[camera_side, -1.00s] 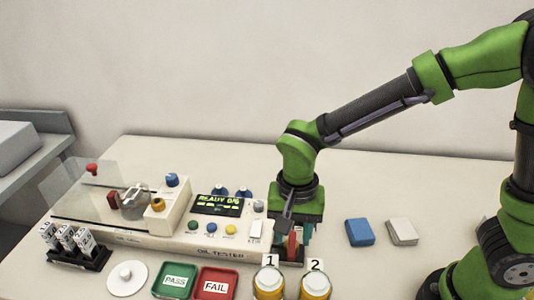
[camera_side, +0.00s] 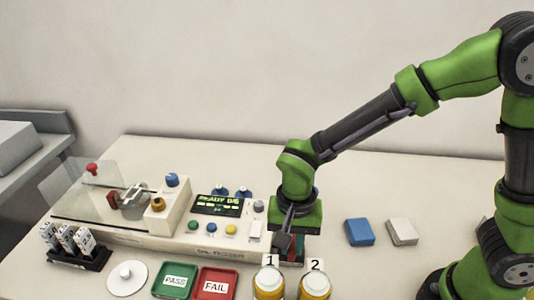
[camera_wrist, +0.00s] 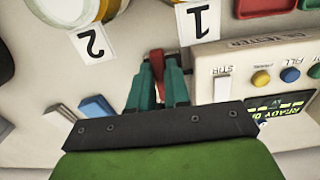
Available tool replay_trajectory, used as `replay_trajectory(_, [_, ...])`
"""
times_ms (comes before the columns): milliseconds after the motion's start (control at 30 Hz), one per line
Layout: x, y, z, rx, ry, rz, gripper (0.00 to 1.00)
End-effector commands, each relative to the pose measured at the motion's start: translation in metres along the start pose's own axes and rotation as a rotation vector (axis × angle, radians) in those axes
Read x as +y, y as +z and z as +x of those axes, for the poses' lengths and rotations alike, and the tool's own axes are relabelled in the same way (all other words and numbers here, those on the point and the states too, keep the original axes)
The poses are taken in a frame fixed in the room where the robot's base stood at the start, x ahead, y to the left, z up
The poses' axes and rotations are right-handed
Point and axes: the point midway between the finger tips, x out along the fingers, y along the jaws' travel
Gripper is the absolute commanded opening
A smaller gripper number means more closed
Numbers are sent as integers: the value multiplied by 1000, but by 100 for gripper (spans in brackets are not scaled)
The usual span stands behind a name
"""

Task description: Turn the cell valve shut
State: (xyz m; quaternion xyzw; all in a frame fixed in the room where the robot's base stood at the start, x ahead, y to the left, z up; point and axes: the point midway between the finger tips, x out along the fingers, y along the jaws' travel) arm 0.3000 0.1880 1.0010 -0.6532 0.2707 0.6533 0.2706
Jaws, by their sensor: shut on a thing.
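My gripper (camera_side: 290,248) points down beside the right end of the oil tester (camera_side: 150,240), behind the jar labelled 1. In the wrist view its teal fingers (camera_wrist: 159,78) are shut on a narrow red piece (camera_wrist: 158,62). What the red piece belongs to is mostly hidden by the fingers. On the tester's left part are a round metallic cell (camera_side: 135,205), a red block (camera_side: 112,200), a blue knob (camera_side: 171,180) and a yellow-topped knob (camera_side: 157,204). I cannot tell for certain which piece is the cell valve.
Jars 1 (camera_side: 268,284) and 2 (camera_side: 315,287) stand just in front of my gripper. PASS (camera_side: 175,296) and FAIL (camera_side: 214,296) trays lie in front of the tester. A blue block (camera_side: 359,232) and a white block (camera_side: 402,231) lie on the right. The table behind is clear.

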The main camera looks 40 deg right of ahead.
Motion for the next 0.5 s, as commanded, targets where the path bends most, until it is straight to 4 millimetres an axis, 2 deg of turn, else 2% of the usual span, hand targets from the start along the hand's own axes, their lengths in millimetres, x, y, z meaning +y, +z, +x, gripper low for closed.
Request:
replay_trajectory(267, [1,0,-1,0,-1,-37,0])
replay_trajectory(500, [7,-1,0,0,0,-175,0])
